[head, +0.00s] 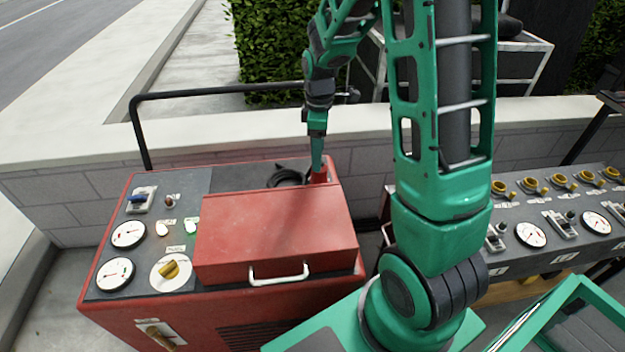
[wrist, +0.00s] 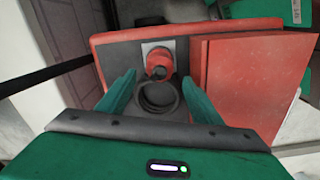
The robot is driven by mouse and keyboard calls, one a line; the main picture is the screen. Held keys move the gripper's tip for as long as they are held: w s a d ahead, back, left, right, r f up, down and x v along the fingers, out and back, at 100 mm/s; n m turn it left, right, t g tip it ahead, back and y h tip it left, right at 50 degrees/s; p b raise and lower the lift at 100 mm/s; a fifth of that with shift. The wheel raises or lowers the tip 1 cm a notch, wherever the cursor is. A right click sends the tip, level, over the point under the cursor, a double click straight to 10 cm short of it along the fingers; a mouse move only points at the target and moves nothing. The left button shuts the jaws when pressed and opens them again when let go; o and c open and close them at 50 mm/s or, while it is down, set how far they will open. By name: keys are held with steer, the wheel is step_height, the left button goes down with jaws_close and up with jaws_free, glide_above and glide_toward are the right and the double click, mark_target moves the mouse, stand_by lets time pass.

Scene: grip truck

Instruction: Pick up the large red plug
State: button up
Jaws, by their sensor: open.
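The large red plug (wrist: 160,61) sits on a light grey square plate in the dark top panel of the red machine. In the head view the plug (head: 321,176) shows as a small red shape behind the machine's red box. My gripper (wrist: 159,77) is open, with its two green fingers apart and nothing held. In the wrist view the plug appears between and just beyond the fingertips. In the head view my gripper (head: 317,168) points down right at the plug and hides part of it. I cannot tell whether the fingers touch it.
A coiled black cable (wrist: 157,109) lies beside the plug; it also shows in the head view (head: 284,178). The raised red box (head: 275,232) with a white handle stands close to the plug. A black rail (head: 220,92) rises behind the machine. A second control panel (head: 560,215) is at right.

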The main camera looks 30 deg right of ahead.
mark_target(319, 175)
steer(key=shift+d+f, duration=0.2)
steer(key=shift+f, duration=0.6)
steer(key=shift+d+f, duration=0.15)
steer(key=shift+f, duration=0.6)
step_height(319, 175, down, 5)
steer(key=shift+w+a+r, duration=0.1)
steer(key=shift+a, duration=0.05)
jaws_close()
